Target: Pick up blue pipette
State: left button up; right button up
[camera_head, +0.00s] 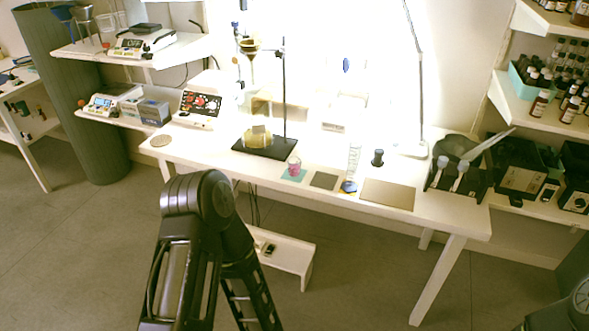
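A black open holder (438,183) stands at the right end of the white table (455,222). Two thin pieces with pale bluish-white tops stick up from it, a left one (442,162) and a right one (462,167); they may be pipettes, but at this size I cannot tell which is the blue pipette. A long pale rod-like piece (487,145) leans out of the holder to the upper right. My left arm rises in front of the table and bends back down; its gripper is out of view. Only a bit of my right arm shows at the lower right corner.
A stand with a black base (265,148), a flask with pink liquid (294,167), a glass cylinder (352,165), a dark small bottle (378,158) and a flat tan plate (387,194) occupy the table. Shelves with bottles (540,103) and black devices (520,165) are at right.

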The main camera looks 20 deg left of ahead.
aim_at(346, 63)
jog(key=i+z, duration=0.2)
jog(key=i, duration=0.2)
jog(key=i+j+z, duration=0.25)
jog(key=i, duration=0.15)
jog(key=i+j+z, duration=0.2)
jog(key=i, duration=0.2)
jog(key=l, duration=0.1)
